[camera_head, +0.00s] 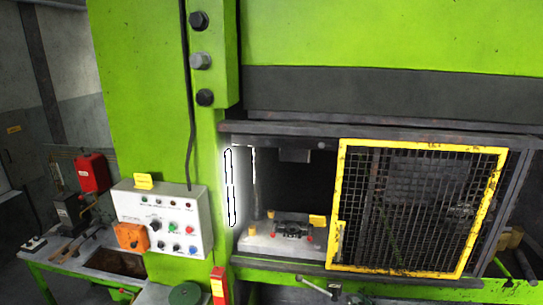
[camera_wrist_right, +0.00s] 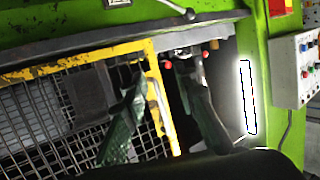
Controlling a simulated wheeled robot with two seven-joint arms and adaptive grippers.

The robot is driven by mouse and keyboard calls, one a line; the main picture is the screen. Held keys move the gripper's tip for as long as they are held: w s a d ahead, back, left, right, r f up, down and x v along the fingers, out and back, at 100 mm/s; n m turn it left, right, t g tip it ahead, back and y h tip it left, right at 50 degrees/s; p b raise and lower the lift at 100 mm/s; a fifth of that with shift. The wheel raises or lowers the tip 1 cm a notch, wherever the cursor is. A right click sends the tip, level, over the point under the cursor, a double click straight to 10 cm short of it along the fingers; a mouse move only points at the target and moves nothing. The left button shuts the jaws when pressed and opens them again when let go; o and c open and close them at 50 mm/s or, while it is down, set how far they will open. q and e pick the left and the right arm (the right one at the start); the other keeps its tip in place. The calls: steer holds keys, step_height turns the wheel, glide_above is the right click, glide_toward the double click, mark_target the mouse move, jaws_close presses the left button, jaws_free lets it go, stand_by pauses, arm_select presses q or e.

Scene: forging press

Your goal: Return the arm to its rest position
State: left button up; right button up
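My right gripper (camera_wrist_right: 162,72) shows in the right wrist view, with two dark green fingers spread apart. I see nothing held between them. The press's mesh guard and the dark opening lie behind the fingers in that view. I cannot make out the right gripper clearly in the head view. My left gripper is in neither view.
The green press (camera_head: 150,90) fills most of the head view. Its yellow-framed mesh guard (camera_head: 343,200) covers the opening's right part; a die (camera_head: 290,228) sits at left. A control box (camera_head: 165,218) and a green bench (camera_head: 60,280) stand left. A dark handle (camera_head: 315,287) lies in front.

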steer(key=s+f+m+g+h, duration=0.25)
steer(key=s+f+g, duration=0.25)
steer(key=s+f, duration=1.25)
steer(key=s+d+f+m+g+h, duration=0.1)
steer(key=s+d+f+g+h, duration=0.15)
steer(key=s, duration=0.95)
steer(key=s+d+f+g+h, duration=0.1)
steer(key=s+f+g, duration=0.15)
steer(key=s, duration=0.85)
step_height(320, 180, down, 34)
steer(key=g+b, duration=0.2)
steer(key=b, duration=0.6)
steer(key=s+f+b, duration=0.3)
steer(key=s+f, duration=0.7)
steer(key=f, duration=0.4)
steer(key=s+a+f+g+y+b, duration=0.1)
steer(key=s+f+b, duration=0.3)
steer(key=s+f, duration=0.7)
step_height(320, 180, down, 3)
steer(key=shift+s+f+n, duration=0.1)
steer(key=shift+s+n, duration=0.2)
steer(key=shift+n, duration=0.15)
